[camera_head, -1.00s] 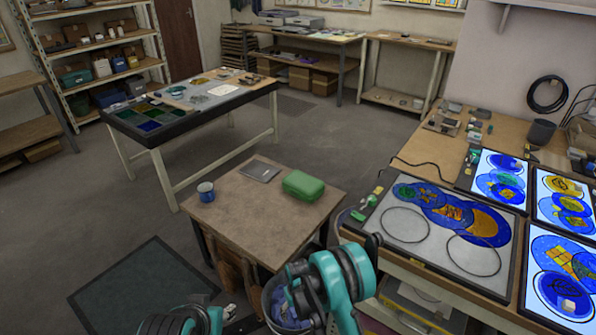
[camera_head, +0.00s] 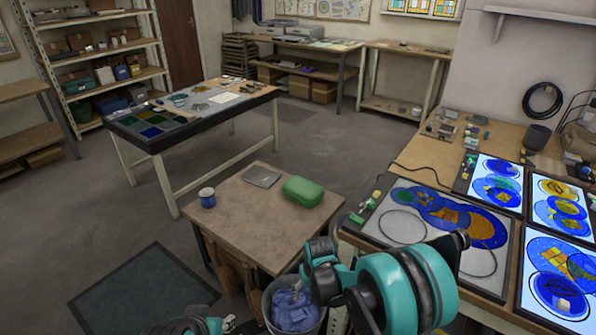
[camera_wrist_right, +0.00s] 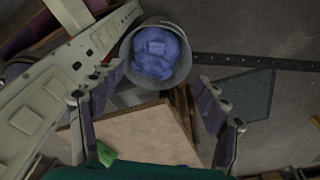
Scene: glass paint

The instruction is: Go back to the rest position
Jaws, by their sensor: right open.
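My right arm shows at the bottom centre-right of the head view, bent in front of the workbench. In the right wrist view my right gripper (camera_wrist_right: 156,100) is open, its two fingers wide apart with nothing between them. Behind the fingers lie a grey bin (camera_wrist_right: 126,62) holding crumpled blue material (camera_wrist_right: 156,52) and a corner of the small brown table (camera_wrist_right: 140,133). My left arm shows only as a teal and dark piece at the bottom left edge of the head view; whether its gripper is open is not clear.
The small table (camera_head: 240,222) carries a blue mug (camera_head: 207,197), a grey flat item (camera_head: 261,177) and a green case (camera_head: 303,191). The bin (camera_head: 317,318) stands beside it. Lit glass panels (camera_head: 560,215) cover the right bench. Open floor (camera_head: 80,215) lies left.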

